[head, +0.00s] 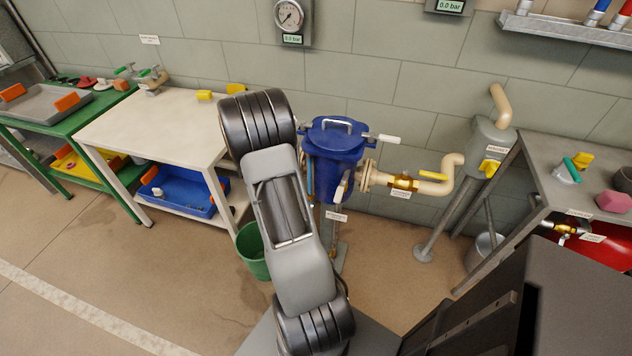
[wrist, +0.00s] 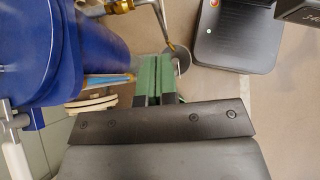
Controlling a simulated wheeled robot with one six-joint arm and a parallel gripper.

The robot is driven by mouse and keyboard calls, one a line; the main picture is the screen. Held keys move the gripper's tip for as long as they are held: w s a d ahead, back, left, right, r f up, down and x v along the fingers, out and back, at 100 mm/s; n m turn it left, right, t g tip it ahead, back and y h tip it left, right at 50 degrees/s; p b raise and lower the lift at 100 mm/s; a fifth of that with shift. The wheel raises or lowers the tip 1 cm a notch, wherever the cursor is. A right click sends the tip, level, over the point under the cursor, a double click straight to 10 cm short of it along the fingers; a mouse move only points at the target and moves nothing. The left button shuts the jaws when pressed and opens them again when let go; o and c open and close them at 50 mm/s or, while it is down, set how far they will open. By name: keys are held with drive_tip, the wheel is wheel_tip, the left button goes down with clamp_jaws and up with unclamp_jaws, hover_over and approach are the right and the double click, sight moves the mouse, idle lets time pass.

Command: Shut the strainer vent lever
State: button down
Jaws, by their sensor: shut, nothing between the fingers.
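The strainer is the blue lidded vessel (head: 335,155) just right of my arm in the head view. Its blue body (wrist: 75,50) fills the upper left of the wrist view. A white-ended handle (head: 385,139) sticks out right from its lid, and a pale lever (head: 341,188) hangs at its front; I cannot tell which is the vent lever. My gripper (wrist: 153,88) is shut and empty, its green fingers beside the vessel. A blue-and-tan bar (wrist: 108,80) ends close to the fingers; contact is unclear. My arm hides the gripper in the head view.
A brass valve with a yellow lever (head: 433,176) sits on the pipe right of the strainer. A green bucket (head: 252,254) stands on the floor left of my arm. A white table (head: 150,120) is at left, a grey bench (head: 565,150) at right. Front-left floor is clear.

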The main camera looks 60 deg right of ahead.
sight(341, 189)
drive_tip(key=s+r+x, duration=0.1)
drive_tip(key=r+x, duration=0.1)
drive_tip(key=x, duration=1)
drive_tip(key=shift+s+d+f, duration=0.25)
drive_tip(key=shift+s, duration=0.35)
